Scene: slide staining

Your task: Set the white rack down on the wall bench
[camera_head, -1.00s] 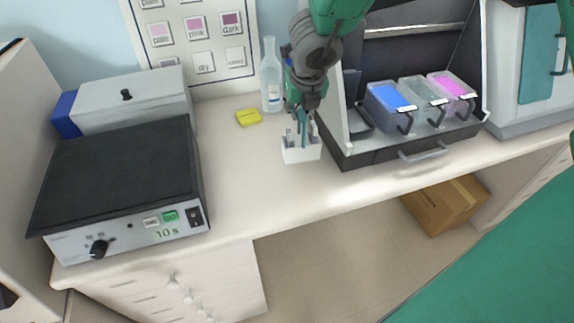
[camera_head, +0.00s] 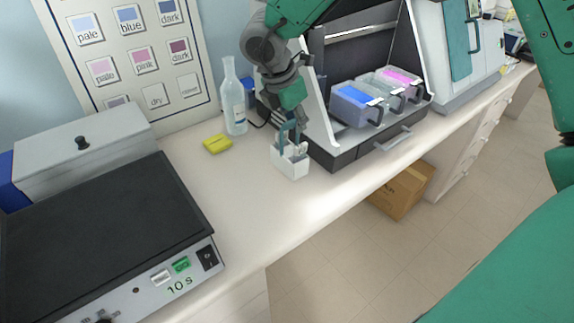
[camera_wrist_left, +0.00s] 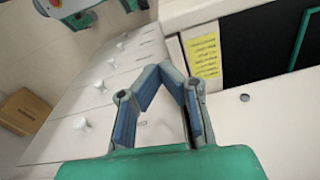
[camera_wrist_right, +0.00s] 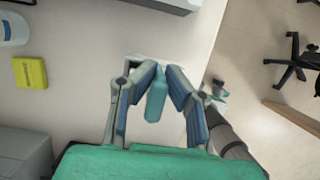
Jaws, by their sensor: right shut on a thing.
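The small white rack (camera_head: 290,165) is at the bench, just left of the dark staining station's front corner. My right gripper (camera_head: 291,133) is above it and shut on its upright handle. In the right wrist view, the teal handle (camera_wrist_right: 157,95) shows between the fingers (camera_wrist_right: 160,72), and most of the rack is hidden behind them. Whether the rack's base touches the wall bench (camera_head: 235,205) cannot be told. My left gripper (camera_wrist_left: 162,68) shows only in its own wrist view, with its fingertips together and nothing visible between them.
A yellow block (camera_head: 217,144) and a clear bottle (camera_head: 234,100) stand left of and behind the rack. The staining station (camera_head: 350,150) with blue, clear and pink tubs is to its right. A hotplate (camera_head: 100,230) occupies the left. Bench between hotplate and rack is clear.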

